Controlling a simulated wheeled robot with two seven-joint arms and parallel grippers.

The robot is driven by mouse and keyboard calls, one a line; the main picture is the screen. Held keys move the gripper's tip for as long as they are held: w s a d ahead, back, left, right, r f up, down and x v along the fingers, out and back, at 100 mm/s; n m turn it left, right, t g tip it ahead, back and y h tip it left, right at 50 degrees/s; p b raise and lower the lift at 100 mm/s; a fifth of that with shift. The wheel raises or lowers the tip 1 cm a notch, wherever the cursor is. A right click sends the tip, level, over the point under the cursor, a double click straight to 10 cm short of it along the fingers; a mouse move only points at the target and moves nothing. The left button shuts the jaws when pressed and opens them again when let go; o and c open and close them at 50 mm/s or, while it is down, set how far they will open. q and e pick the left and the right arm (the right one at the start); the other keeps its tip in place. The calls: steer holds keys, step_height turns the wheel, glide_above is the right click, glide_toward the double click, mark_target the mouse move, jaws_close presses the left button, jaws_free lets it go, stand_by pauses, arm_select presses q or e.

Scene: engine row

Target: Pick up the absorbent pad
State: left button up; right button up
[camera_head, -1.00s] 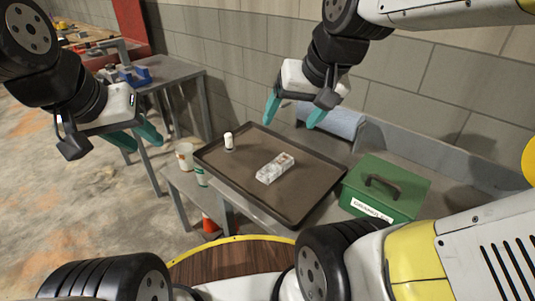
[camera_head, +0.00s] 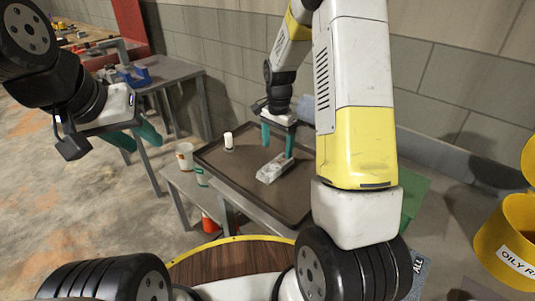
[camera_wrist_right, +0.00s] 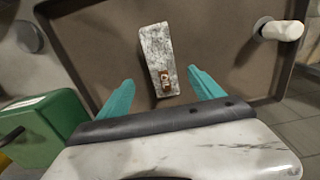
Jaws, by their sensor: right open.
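A pale grey, speckled oblong block (camera_head: 269,172) with a small brown patch at one end lies on the dark tray (camera_head: 233,172); it looks like the absorbent pad. It also shows in the right wrist view (camera_wrist_right: 160,55). My right gripper (camera_head: 277,148) is open, fingers pointing down, over the tray at the block. In the right wrist view the two teal fingers (camera_wrist_right: 160,78) are spread, one on each side of the block's near end; I cannot tell the height gap. My left gripper (camera_head: 146,146) is open and empty, off to the left above the floor.
A white bottle (camera_head: 228,141) stands on the tray. Cups (camera_head: 185,156) stand left of the tray. The green box (camera_wrist_right: 43,130) is beside the tray, mostly hidden by my right arm in the head view. A yellow bin (camera_head: 508,240) is at right.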

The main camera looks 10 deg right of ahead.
mark_target(276, 164)
step_height(276, 164, down, 7)
steer(key=shift+w+a+f, duration=0.1)
steer(key=shift+a+f, duration=0.05)
steer(key=shift+f, duration=0.05)
stand_by(0.3)
steer(key=c, duration=1.6)
